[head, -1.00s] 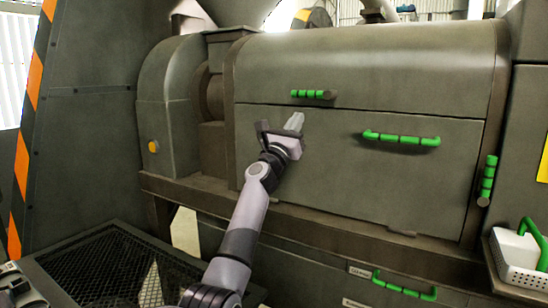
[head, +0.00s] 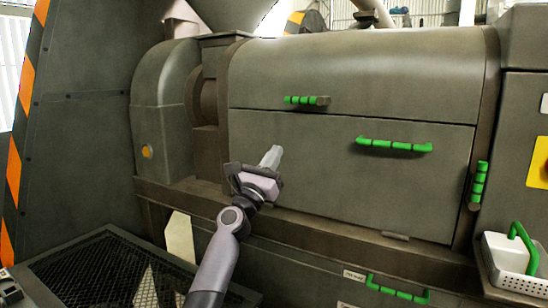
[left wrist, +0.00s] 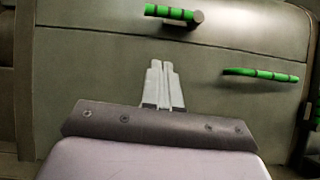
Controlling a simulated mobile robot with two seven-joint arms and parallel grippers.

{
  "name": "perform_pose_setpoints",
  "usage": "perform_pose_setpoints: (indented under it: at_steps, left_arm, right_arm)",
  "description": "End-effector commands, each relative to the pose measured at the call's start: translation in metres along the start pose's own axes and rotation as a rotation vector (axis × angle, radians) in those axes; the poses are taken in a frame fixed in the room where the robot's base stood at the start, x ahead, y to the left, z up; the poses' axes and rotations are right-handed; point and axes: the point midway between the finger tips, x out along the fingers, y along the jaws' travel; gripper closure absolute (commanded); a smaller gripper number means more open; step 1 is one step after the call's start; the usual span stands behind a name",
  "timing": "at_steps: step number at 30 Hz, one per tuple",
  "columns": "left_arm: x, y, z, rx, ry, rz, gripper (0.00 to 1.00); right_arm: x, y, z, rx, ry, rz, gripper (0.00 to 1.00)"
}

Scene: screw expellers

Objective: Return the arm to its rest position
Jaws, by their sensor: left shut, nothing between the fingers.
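My left arm reaches in from the bottom of the head view. Its gripper (head: 272,156) stands in front of the lower panel (head: 330,180) of the machine's grey-green housing. The fingers are together with nothing between them. In the left wrist view the gripper (left wrist: 162,68) points at the panel, below a green latch handle (left wrist: 172,12) and left of a green bar handle (left wrist: 262,74). The fingers appear apart from both handles. My right gripper is not in view.
The head view also shows an upright green handle (head: 478,185) at the right and a low drawer handle (head: 398,289). A white basket (head: 505,265) with a green handle sits at the lower right. A black mesh grate (head: 100,270) lies at the lower left.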

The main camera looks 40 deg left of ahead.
Motion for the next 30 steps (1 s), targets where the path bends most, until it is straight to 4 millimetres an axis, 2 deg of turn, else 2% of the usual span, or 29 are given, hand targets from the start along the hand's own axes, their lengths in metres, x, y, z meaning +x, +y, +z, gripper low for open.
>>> perform_pose_setpoints:
  at_steps: [16, 20, 23, 26, 30]
  left_arm:
    - [-0.001, -0.001, -0.002, 0.007, 0.004, -0.003, 1.0]
    - [-0.014, -0.018, -0.021, 0.135, 0.053, -0.044, 1.0]
    - [-0.042, -0.046, -0.056, 0.372, 0.131, -0.133, 1.0]
    - [-0.086, -0.082, -0.097, 0.691, 0.206, -0.278, 1.0]
    - [-0.162, -0.127, -0.146, 1.131, 0.249, -0.527, 1.0]
  right_arm:
    - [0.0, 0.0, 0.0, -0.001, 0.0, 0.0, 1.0]
    - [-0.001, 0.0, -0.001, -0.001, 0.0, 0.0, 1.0]
    - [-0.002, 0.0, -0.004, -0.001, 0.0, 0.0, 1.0]
    - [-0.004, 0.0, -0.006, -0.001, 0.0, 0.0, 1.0]
    - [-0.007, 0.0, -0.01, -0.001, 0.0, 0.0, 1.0]
